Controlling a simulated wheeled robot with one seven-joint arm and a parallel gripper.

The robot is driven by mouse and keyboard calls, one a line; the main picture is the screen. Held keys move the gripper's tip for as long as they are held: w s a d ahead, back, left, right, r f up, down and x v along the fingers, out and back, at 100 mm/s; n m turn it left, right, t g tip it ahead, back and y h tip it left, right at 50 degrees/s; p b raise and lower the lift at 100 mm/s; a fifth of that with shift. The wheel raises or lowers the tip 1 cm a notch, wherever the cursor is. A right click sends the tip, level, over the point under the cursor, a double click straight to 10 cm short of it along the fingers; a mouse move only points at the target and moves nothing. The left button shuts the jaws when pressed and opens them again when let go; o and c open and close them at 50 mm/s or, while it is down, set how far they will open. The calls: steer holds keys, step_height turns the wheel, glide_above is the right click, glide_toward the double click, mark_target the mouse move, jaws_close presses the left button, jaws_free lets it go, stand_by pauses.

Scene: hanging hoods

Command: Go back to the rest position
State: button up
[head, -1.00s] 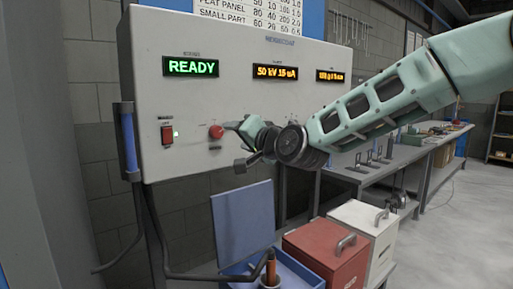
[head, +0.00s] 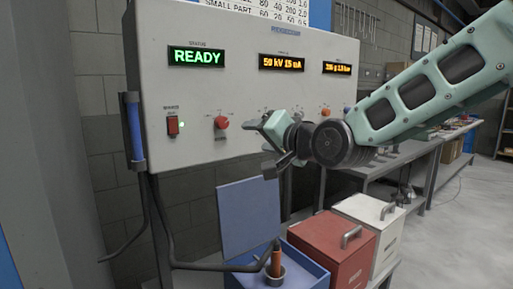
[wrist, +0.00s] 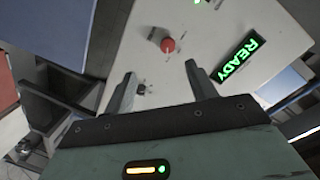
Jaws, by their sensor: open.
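My gripper (head: 272,145) is in front of the grey control panel (head: 225,80), to the right of the red knob (head: 221,122). In the wrist view my gripper (wrist: 159,82) has its two fingers spread apart with nothing between them. The red knob (wrist: 168,45) shows beyond the fingertips there, apart from them. The panel's green display (head: 196,57) reads READY, and an amber display (head: 281,63) reads 50 kV 15 mA.
Below the panel stand an open blue box (head: 306,270) with an upright copper-coloured piece, a red box (head: 330,255) and a white box (head: 370,225). A workbench (head: 385,165) runs behind my arm. Open floor (head: 460,230) lies at the right. A dark hose hangs at the left.

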steer(key=s+f+n+g+h+p, duration=0.1)
steer(key=s+f+n+g+h, duration=0.45)
steer(key=s+f, duration=1.05)
steer(key=s+d+f+n+g+h, duration=0.1)
steer(key=s+d+g, duration=0.3)
steer(key=s, duration=0.5)
steer(key=s+d+f+n+g+h+p, duration=0.1)
steer(key=s+d+f+n+g+h, duration=0.1)
steer(key=s+d, duration=0.4)
steer(key=s+f+n+g, duration=0.1)
steer(key=s+n+g, duration=0.1)
steer(key=s, duration=0.1)
steer(key=shift+s+d+f, duration=0.2)
steer(key=shift+s+d, duration=0.05)
steer(key=shift+s, duration=0.05)
